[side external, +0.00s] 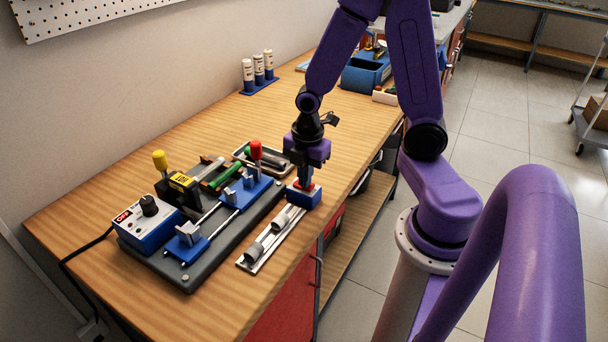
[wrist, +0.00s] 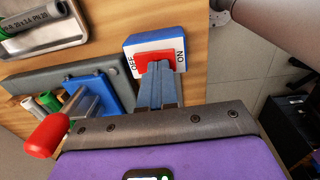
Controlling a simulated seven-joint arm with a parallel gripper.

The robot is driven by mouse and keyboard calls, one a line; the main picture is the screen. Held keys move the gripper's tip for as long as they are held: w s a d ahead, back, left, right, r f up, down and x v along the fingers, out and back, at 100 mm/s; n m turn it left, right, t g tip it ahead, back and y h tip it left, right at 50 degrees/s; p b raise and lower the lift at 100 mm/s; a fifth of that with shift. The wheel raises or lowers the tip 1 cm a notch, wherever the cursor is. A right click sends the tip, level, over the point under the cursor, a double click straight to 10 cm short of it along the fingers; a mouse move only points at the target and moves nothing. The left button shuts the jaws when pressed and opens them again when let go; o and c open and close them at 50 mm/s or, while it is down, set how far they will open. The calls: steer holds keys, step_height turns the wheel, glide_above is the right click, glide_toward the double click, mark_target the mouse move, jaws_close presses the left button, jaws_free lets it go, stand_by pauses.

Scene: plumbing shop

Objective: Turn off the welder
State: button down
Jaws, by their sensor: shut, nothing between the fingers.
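A small blue box with a white top (wrist: 135,42), its switch box, stands at the bench's front edge. It carries a red rocker (wrist: 150,57), with OFF printed at its left end and ON at its right in the wrist view. In the side view the blue box (side external: 304,200) is under my gripper (side external: 304,183). My gripper's fingers (wrist: 160,70) are shut and empty, pointing down at the rocker, at or very near it. They cover part of it, so I cannot tell which end is pressed. The welder (side external: 185,190) has a yellow-labelled black block and a blue control box with a black knob (side external: 149,205).
The welder's grey base plate (side external: 190,275) lies left of the switch box. A red-knobbed lever (side external: 255,150) stands close to my gripper; its red knob shows in the wrist view (wrist: 47,136). A metal tray with fittings (side external: 262,248) lies in front. The bench behind is mostly clear.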

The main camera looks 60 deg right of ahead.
step_height(320, 180, up, 14)
steer(key=w, duration=0.1)
steer(key=shift+w, duration=0.2)
stand_by(0.4)
steer(key=shift+a, duration=0.1)
steer(key=s+a+f+m, duration=0.1)
steer(key=s+a, duration=0.3)
steer(key=s, duration=0.4)
steer(key=s+a+f+m, duration=0.2)
steer(key=s+a+m, duration=0.2)
steer(key=s, duration=0.4)
steer(key=shift+s+a+f+y, duration=0.2)
steer(key=shift+s+a+y, duration=0.15)
steer(key=shift+a, duration=0.3)
stand_by(0.8)
